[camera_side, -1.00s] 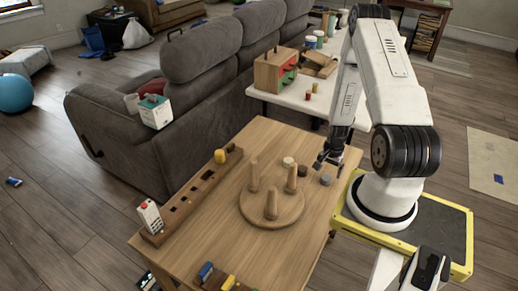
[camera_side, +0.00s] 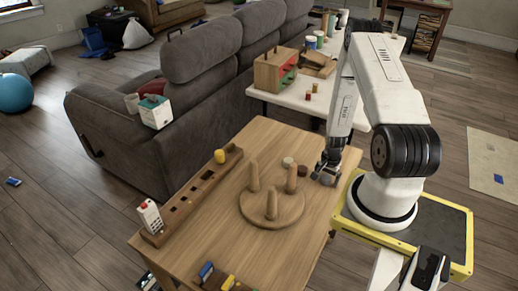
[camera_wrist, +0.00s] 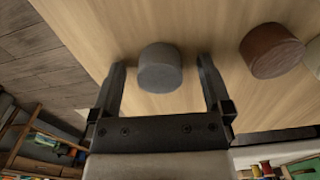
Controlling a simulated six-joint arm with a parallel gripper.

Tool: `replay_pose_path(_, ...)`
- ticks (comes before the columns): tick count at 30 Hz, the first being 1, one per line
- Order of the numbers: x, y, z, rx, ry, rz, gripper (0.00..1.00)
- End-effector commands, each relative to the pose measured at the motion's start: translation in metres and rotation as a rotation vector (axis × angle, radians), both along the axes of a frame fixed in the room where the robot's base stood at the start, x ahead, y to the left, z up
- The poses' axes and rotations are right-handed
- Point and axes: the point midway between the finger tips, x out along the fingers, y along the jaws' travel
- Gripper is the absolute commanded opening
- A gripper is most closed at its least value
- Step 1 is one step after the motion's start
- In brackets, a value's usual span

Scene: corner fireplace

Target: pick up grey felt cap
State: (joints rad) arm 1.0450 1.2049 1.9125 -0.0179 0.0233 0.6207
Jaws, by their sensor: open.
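The grey felt cap (camera_wrist: 160,68) is a short round cylinder on the wooden table (camera_wrist: 110,20), near its edge. In the wrist view it lies between the tips of my open gripper (camera_wrist: 161,63), with a gap to the finger on each side. In the side view my gripper (camera_side: 325,172) points down at the table's right edge, and the grey felt cap (camera_side: 327,182) shows only partly behind the fingers. I cannot tell the exact height of the fingertips over the table.
A brown round cap (camera_wrist: 271,51) stands to the right of the grey one. A round wooden base with pegs (camera_side: 272,207) stands close by on the left. A long slotted wooden rail (camera_side: 190,200) lies along the left table edge.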

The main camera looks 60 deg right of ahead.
Motion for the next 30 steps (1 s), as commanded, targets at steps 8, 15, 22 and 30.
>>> replay_pose_path(8, 0.000, 0.000, 0.000, 0.000, 0.000, 0.000, 0.30)
replay_pose_path(15, 0.000, 0.000, 0.000, 0.000, 0.000, 0.000, 0.17)
replay_pose_path(22, 0.000, 0.000, 0.005, 0.000, 0.000, 0.000, 0.17)
replay_pose_path(30, 0.000, 0.000, 0.026, 0.000, 0.000, 0.000, 0.17)
